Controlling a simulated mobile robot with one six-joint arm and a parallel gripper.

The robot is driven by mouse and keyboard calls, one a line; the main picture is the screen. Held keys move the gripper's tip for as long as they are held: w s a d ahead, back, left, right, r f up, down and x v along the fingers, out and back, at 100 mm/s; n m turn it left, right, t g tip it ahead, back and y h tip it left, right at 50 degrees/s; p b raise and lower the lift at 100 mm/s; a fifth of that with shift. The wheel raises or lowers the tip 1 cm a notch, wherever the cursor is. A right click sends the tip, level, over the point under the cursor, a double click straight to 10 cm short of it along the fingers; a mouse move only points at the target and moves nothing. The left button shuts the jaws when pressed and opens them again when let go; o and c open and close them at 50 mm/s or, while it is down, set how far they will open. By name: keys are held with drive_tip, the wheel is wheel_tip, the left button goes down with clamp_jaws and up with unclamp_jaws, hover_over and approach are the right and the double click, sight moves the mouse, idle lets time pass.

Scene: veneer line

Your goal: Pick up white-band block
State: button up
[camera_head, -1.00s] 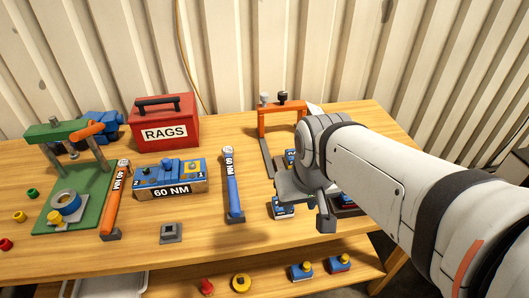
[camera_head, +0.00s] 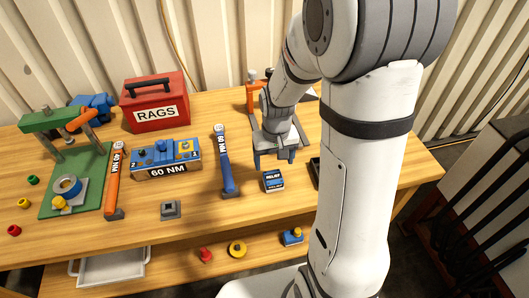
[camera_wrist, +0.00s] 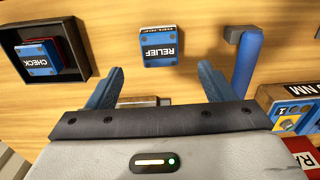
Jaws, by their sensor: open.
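A blue block (camera_head: 273,181) labelled RELIEF lies on the bench, with a pale lettered strip along its side. It also shows in the wrist view as a blue block (camera_wrist: 160,46), ahead of the space between my fingers. My gripper (camera_head: 273,158) is open and empty, just behind this block in the head view. In the wrist view my gripper (camera_wrist: 159,80) has its two blue fingers wide apart, clear of the block. A second blue block (camera_wrist: 40,55), labelled CHECK, has a red part and sits in a black tray (camera_wrist: 75,75). Which block has the white band is not fully certain.
A blue 60 NM wrench (camera_head: 227,160) lies left of the RELIEF block. The 60 NM box (camera_head: 167,171), red RAGS box (camera_head: 155,100) and orange wrench (camera_head: 115,180) are further left. An orange frame (camera_head: 252,92) stands behind my gripper. My arm hides the bench's right part.

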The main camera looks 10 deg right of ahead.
sight(273, 176)
drive_tip(key=shift+w+f, duration=0.2)
drive_tip(key=shift+f, duration=0.4)
drive_tip(key=shift+w+f, duration=0.15)
drive_tip(key=shift+f, duration=0.45)
drive_tip(key=shift+s+f+p, duration=0.15)
drive_tip(key=shift+f+p, duration=0.85)
drive_tip(key=shift+f, duration=2.55)
drive_tip(key=shift+c, duration=0.2)
drive_tip(key=c, duration=1.3)
drive_tip(key=shift+r, duration=0.1)
